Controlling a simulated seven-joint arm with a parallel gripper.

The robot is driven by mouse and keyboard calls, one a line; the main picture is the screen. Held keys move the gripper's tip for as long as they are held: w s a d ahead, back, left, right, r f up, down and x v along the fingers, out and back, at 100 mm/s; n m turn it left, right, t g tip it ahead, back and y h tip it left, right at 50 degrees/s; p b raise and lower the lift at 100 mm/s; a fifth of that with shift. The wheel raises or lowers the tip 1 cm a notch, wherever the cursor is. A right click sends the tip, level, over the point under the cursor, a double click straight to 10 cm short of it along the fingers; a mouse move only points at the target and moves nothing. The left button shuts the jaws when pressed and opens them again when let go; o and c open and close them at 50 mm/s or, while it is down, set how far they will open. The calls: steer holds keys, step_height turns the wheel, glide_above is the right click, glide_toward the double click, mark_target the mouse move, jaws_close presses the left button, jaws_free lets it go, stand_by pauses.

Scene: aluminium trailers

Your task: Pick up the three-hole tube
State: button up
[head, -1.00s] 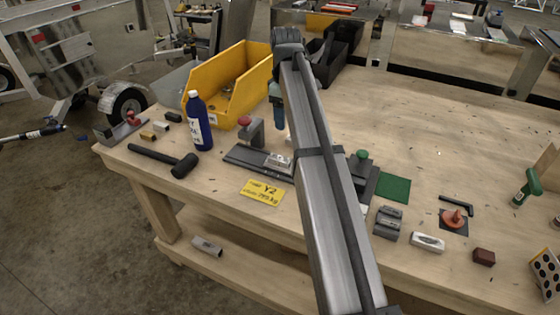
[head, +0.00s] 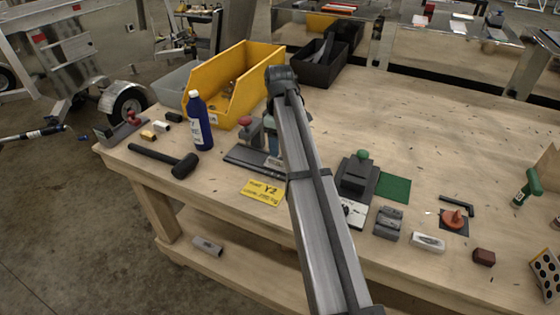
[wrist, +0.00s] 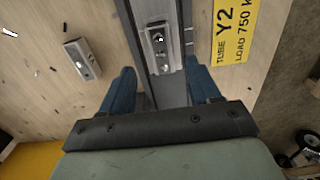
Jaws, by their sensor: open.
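My gripper (wrist: 162,84) is open in the wrist view, its two blue fingers apart above a dark fixture rail (wrist: 170,98). Nothing is between the fingertips that I can see held. A short silver tube (wrist: 160,48) with holes in its face lies on the rail, just ahead of the fingers. A second silver tube piece (wrist: 82,58) with dark holes lies on the wood to the left. The holes are too small to count surely, so I cannot tell which is the three-hole tube. In the head view my gripper (head: 272,135) hangs over the fixture, partly hiding it.
A yellow plate marked Y2 (head: 263,192) lies before the fixture. A blue bottle (head: 200,122), yellow bin (head: 235,82) and mallet (head: 165,158) are left. The bench's back right is clear.

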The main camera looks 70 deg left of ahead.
mark_target(280, 158)
steer(key=shift+d+f, duration=0.15)
steer(key=shift+f, duration=1.05)
steer(key=shift+d+f, duration=0.1)
steer(key=shift+f, duration=1.05)
steer(key=shift+c, duration=0.3)
jaws_close()
